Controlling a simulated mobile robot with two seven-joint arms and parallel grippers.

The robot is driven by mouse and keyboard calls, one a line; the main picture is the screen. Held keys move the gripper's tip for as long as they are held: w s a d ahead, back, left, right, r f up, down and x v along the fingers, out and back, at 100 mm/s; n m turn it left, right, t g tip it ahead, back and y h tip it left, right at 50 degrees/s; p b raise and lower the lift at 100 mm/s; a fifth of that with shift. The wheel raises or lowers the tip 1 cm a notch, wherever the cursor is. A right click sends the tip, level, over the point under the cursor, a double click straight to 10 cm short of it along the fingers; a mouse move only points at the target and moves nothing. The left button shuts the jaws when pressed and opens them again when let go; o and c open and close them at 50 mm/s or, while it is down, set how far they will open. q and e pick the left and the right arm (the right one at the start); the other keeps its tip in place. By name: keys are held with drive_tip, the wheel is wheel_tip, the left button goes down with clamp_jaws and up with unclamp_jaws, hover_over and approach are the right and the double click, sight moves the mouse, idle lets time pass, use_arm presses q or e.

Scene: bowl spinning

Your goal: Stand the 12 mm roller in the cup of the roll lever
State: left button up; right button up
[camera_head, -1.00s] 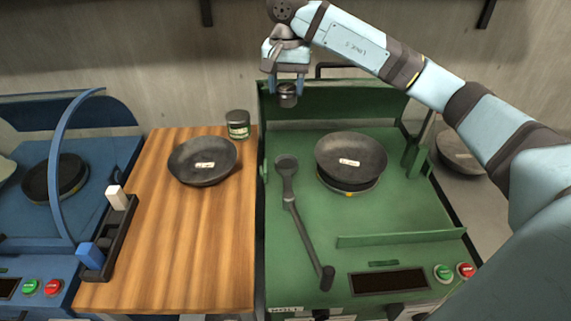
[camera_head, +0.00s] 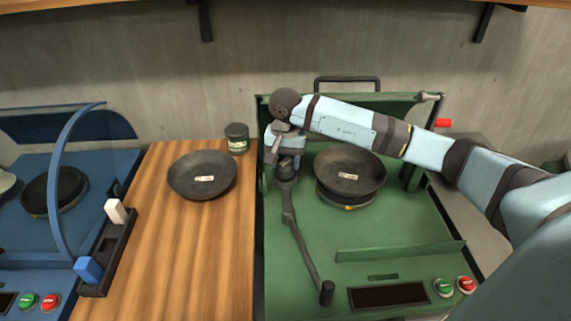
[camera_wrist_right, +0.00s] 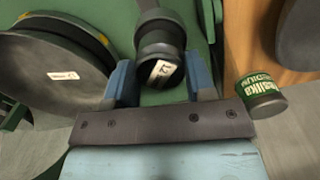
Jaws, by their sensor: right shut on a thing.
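The 12 mm roller (camera_wrist_right: 161,72), a dark cylinder with a white "12" label, is between the blue fingers of my right gripper (camera_wrist_right: 161,84) in the right wrist view. In the head view my right gripper (camera_head: 286,160) is shut on it, directly over the cup (camera_head: 286,178) at the far end of the roll lever (camera_head: 299,240). The lever lies along the left of the green machine. In the wrist view the roller overlaps the cup, so I cannot tell whether it is inside or just above. My left gripper is not in view.
A dark bowl (camera_head: 350,168) sits on the green machine (camera_head: 375,225), right of the gripper. Another bowl (camera_head: 203,174) and a labelled tin (camera_head: 237,138) stand on the wooden table (camera_head: 190,250). A dark rack (camera_head: 112,246) holds a white and a blue block.

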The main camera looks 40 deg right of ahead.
sight(286, 162)
drive_tip(key=shift+f, duration=0.8)
drive_tip(key=o, duration=1.2)
drive_tip(key=shift+f, duration=0.15)
drive_tip(key=shift+o, duration=0.2)
wheel_tip(286, 162, up, 12)
